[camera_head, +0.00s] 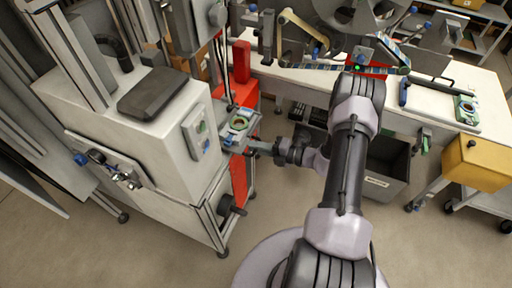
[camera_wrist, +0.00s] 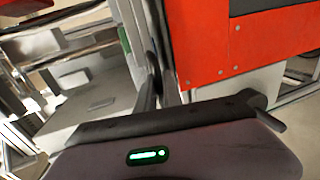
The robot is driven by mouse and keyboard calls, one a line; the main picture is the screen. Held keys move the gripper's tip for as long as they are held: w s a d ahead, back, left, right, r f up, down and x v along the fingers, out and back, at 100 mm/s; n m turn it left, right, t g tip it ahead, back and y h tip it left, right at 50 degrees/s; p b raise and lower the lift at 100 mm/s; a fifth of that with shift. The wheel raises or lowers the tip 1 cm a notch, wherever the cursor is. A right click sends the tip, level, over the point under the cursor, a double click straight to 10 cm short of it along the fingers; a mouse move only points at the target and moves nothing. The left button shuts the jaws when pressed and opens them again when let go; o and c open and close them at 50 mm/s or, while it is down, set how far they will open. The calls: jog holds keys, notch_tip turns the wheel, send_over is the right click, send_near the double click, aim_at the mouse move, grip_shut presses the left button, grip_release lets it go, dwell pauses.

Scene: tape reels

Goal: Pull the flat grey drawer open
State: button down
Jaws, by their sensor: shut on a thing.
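The flat grey drawer (camera_head: 229,142) juts out beside the red upright, at the right side of the white machine, in the head view. A green and tan ring-shaped piece (camera_head: 239,123) lies on it. My gripper (camera_head: 250,148) reaches in from the right at the drawer's near right edge. In the wrist view my gripper's fingers (camera_wrist: 160,75) are close together, seen nearly edge-on, next to the red panel. They are shut on the drawer's front edge or handle; the exact grip is too small and partly hidden to tell.
The white machine (camera_head: 150,150) stands on the left, with a red upright (camera_head: 240,180) close to my gripper. A white workbench (camera_head: 440,100) with reels is behind my arm. A dark grey bin (camera_head: 385,165) stands under it. Open floor lies in front.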

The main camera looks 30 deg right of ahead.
jog(key=c, duration=1.5)
grip_release()
jog(key=p+v, duration=0.4)
jog(key=v, duration=1.3)
jog(key=shift+s, duration=0.25)
jog(key=shift+d, duration=0.1)
